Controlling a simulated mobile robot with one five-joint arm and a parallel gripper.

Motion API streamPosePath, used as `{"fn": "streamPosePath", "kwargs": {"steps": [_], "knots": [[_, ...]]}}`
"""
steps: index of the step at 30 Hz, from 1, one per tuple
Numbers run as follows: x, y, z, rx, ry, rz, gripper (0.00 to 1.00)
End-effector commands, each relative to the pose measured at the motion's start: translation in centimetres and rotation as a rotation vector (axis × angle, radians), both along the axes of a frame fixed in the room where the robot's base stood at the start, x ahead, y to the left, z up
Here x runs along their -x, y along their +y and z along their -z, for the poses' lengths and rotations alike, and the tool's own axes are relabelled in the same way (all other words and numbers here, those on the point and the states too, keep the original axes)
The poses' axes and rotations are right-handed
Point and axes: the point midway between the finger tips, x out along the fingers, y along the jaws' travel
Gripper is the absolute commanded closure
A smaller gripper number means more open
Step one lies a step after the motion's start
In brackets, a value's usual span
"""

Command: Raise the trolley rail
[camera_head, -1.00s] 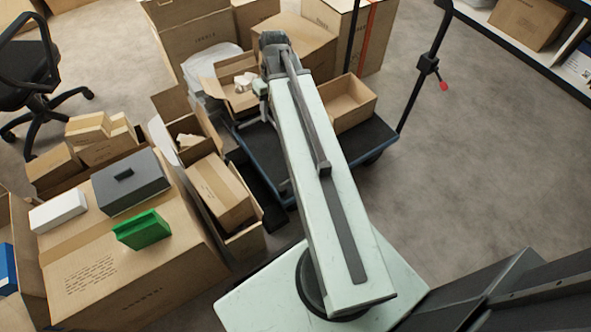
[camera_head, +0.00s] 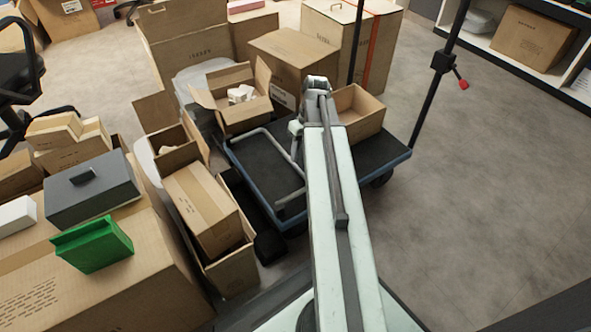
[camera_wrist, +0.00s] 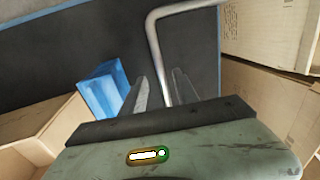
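The trolley (camera_head: 252,160) is a dark deck with a blue edge. Its grey rail (camera_head: 284,152) is a bent tube lying low over the deck, left of my arm. In the wrist view the rail (camera_wrist: 153,42) runs down from a bend near the top. My gripper (camera_wrist: 160,82) shows there as two grey fingers standing apart, with the rail's lower part appearing between them. Contact cannot be told.
An open carton (camera_head: 356,113) stands on the trolley's right part. A dark post (camera_head: 437,85) with a red knob (camera_head: 463,85) rises at its right. Cartons crowd the left and back. A blue item (camera_wrist: 104,90) is beside the left finger. Floor at right is clear.

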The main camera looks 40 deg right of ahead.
Motion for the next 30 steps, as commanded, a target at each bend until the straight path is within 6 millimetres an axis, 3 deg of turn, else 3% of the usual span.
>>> {"fn": "streamPosePath", "kwargs": {"steps": [1, 6, 16, 20, 21, 30], "knots": [[0.0, 0.2, 1.9, 0.000, 0.000, -0.001, 0.64], [-0.1, 0.8, 4.5, 0.000, 0.000, -0.002, 0.64], [-0.1, 1.0, 4.7, 0.000, 0.000, -0.002, 0.64], [-0.1, 1.0, 4.7, 0.000, 0.000, -0.002, 0.97], [-0.1, 1.0, 4.7, 0.000, 0.000, -0.002, 1.00], [-0.1, 1.1, 4.7, 0.000, 0.000, -0.002, 1.00]]}}
